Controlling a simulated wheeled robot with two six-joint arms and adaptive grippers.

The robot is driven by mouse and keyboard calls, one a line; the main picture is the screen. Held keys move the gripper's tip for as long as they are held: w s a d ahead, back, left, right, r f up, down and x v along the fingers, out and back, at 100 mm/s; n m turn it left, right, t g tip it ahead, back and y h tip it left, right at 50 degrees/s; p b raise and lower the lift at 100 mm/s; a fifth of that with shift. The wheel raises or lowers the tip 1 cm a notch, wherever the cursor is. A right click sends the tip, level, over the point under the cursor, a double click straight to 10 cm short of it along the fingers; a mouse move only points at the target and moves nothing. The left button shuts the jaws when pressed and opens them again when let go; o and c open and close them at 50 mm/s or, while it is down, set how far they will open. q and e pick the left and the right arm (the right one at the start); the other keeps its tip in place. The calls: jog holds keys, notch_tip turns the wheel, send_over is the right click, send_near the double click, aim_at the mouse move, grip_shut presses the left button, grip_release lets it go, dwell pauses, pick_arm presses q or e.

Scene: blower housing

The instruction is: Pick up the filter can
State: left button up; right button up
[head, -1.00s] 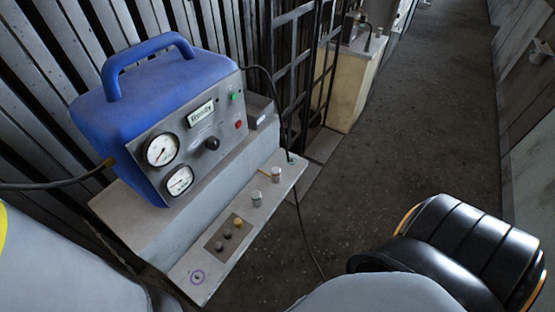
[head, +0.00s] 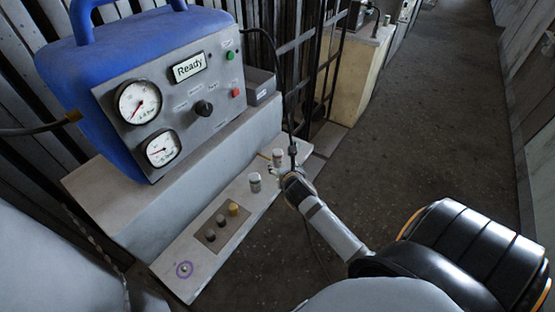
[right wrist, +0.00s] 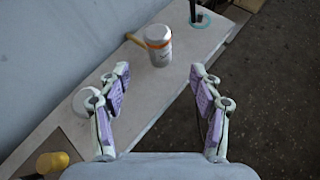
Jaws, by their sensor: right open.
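Two small pale cans stand upright on the light ledge (head: 178,262) before the blue machine. The farther can (head: 278,155) shows in the right wrist view with an orange band near its white top (right wrist: 158,48). The nearer can (head: 255,182) is partly hidden behind a finger in the right wrist view (right wrist: 82,100). I cannot tell from a label which is the filter can. My right gripper (right wrist: 160,72) is open and empty, its fingers spread to either side of the line to the banded can, short of it. In the head view the right gripper (head: 280,174) is beside the cans. My left gripper is not in view.
A black probe with a cable (head: 292,148) stands behind the cans. A yellow stick (right wrist: 136,40) lies by the banded can. Several knobs (head: 221,220) sit nearer. The floor to the right is clear.

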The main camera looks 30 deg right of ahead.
aim_at(278, 155)
jog(key=shift+n, duration=0.8)
jog(key=w, duration=0.1)
jog(key=w+d, duration=0.1)
jog(key=w, duration=0.1)
jog(key=w+f+b, duration=0.1)
jog(key=shift+w+d, duration=0.15)
jog(key=shift+d, duration=0.15)
jog(key=shift+w+d+f, duration=0.15)
jog(key=shift+w+f, duration=0.1)
jog(key=shift+w, duration=0.15)
jog(key=b+x, duration=0.1)
jog(key=x, duration=0.3)
jog(key=shift+w, duration=0.2)
jog(key=shift+w+d+f+b, duration=0.2)
jog(key=shift+w+b, duration=0.1)
jog(key=shift+w, duration=0.1)
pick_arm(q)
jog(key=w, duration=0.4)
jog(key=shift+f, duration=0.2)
pick_arm(e)
jog(key=shift+s+r, duration=0.1)
jog(key=shift+c, duration=0.3)
